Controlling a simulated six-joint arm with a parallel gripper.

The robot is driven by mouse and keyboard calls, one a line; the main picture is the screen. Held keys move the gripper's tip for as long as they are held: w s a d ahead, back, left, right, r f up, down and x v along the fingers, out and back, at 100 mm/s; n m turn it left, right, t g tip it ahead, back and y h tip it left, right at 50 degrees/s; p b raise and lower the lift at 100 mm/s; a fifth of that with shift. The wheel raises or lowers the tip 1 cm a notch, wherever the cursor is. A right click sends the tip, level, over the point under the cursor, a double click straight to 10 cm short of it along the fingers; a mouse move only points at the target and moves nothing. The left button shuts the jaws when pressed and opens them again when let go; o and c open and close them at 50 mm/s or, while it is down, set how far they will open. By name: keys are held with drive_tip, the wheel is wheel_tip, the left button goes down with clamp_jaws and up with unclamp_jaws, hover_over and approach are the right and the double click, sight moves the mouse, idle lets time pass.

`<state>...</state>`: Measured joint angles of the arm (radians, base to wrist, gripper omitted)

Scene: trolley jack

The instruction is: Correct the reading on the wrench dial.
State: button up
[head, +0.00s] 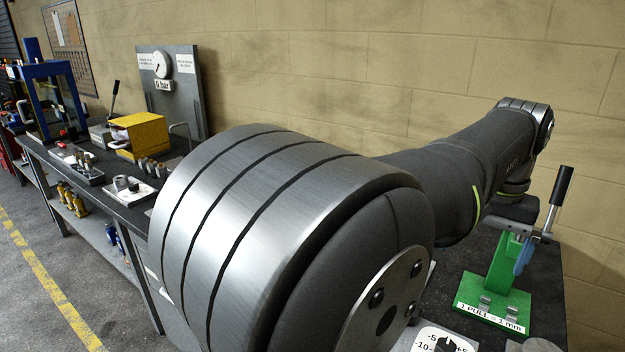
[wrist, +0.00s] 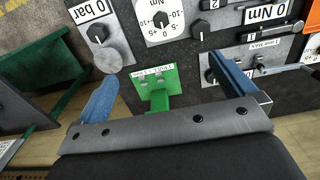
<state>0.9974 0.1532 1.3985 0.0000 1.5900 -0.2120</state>
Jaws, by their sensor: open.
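In the wrist view, a white plate with a round dial (wrist: 160,18) marked from -10 through 0 to +5 is at the top centre, with a dark pointer. I cannot tell which of these is the wrench dial's reading. The marked dial (head: 446,341) is cut off at the bottom edge of the head view. My gripper (wrist: 163,72) is open and empty, its blue fingers apart. In the head view, one blue finger shows beside the green jack; the rest is mostly hidden.
A green jack (head: 500,290) labelled "1 PULL = 1 mm" stands on the right end of the bench; it shows between my fingers in the wrist view (wrist: 157,85). A "0 bar" gauge board (head: 185,95) and a yellow box (head: 140,132) stand farther back. My arm hides much of the bench.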

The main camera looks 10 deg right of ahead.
sight(447, 344)
drive_tip(key=shift+f, duration=0.35)
drive_tip(key=c, duration=0.4)
wheel_tip(447, 344, down, 24)
drive_tip(key=shift+w, duration=0.1)
drive_tip(key=c, duration=0.4)
drive_tip(key=shift+c, duration=0.2)
drive_tip(key=c, duration=1)
